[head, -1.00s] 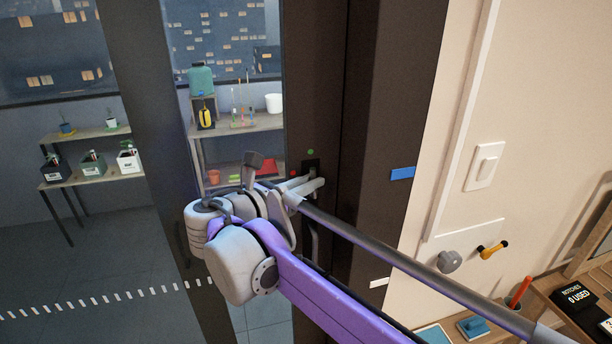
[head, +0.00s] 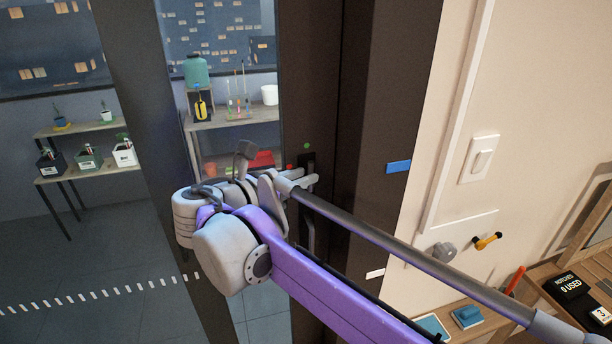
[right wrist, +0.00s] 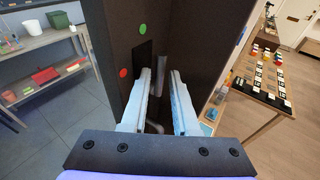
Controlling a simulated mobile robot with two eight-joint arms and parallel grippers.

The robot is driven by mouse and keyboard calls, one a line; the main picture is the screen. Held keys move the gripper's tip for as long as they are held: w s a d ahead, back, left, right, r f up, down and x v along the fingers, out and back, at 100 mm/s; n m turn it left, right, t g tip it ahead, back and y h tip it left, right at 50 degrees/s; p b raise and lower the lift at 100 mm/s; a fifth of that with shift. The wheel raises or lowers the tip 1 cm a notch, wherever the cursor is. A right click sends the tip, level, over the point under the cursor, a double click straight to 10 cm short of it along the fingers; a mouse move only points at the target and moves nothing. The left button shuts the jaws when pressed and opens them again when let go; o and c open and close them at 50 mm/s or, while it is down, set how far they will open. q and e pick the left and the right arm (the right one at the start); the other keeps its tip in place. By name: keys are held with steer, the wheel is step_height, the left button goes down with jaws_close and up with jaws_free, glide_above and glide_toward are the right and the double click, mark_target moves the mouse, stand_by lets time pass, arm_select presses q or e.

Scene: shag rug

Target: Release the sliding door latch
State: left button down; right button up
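The dark sliding door frame (head: 350,120) stands upright at the middle, with a narrow black latch slot (head: 307,160) between a green dot (head: 307,146) and a red dot (head: 290,166). In the right wrist view the latch slot (right wrist: 142,62) sits just beyond my left-hand finger, and a thin grey lever-like piece (right wrist: 161,75) shows between the fingertips. My right gripper (head: 314,183) is at the slot; in the wrist view my right gripper (right wrist: 160,78) has its fingers apart. Contact with the lever cannot be told. My left gripper is not in view.
A dark bar handle (head: 311,235) runs down the frame below my gripper. To the right are a wall switch (head: 483,160), a grey knob (head: 444,251) and a yellow handle (head: 487,241). Shelves (head: 237,117) stand behind the glass. A wooden table (right wrist: 252,105) is at right.

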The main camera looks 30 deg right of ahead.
steer(key=v, duration=0.9)
steer(key=shift+d, duration=0.1)
steer(key=s+d+f+m+g+y, duration=0.15)
steer(key=s+f+m+y, duration=0.3)
steer(key=f, duration=0.65)
steer(key=s+d+f+m+g+y, duration=0.1)
steer(key=s+d+f+m+y, duration=0.4)
steer(key=f, duration=0.7)
steer(key=s+a+f+m+t+y, duration=0.2)
steer(key=s+a+f+m+y, duration=0.3)
steer(key=f+m, duration=0.7)
steer(key=s+a, duration=0.2)
steer(key=shift+a+t, duration=0.3)
steer(key=shift+t, duration=0.05)
steer(key=shift+m, duration=0.25)
